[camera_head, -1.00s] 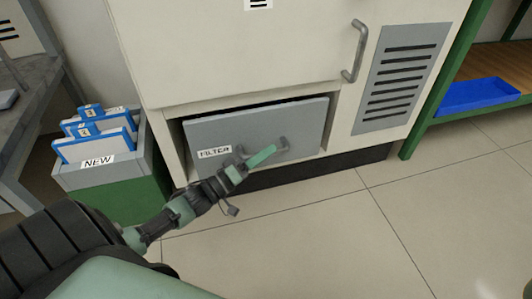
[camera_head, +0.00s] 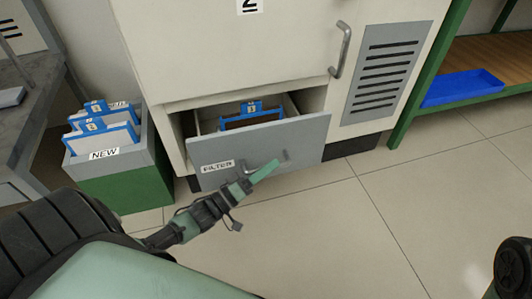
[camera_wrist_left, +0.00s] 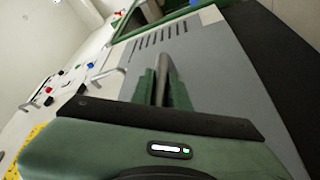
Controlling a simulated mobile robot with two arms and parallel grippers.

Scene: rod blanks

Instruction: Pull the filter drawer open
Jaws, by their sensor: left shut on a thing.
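The filter drawer (camera_head: 306,133), a grey front with a FILTER label, stands partly pulled out of the lower part of the cream cabinet (camera_head: 225,60). Inside it a blue-framed filter (camera_head: 250,115) with a dark face shows. My left gripper (camera_head: 268,170) is at the drawer's bar handle (camera_head: 285,156) and shut on it. In the left wrist view the green fingers (camera_wrist_left: 162,90) stand on both sides of the grey handle bar (camera_wrist_left: 168,72). My fingers hide part of the handle in the head view.
A grey and green bin (camera_head: 125,180) labelled NEW, holding blue-framed filters, stands left of the cabinet. A green shelf with a blue tray (camera_head: 462,88) is at the right. The tiled floor (camera_head: 400,190) before the drawer is clear.

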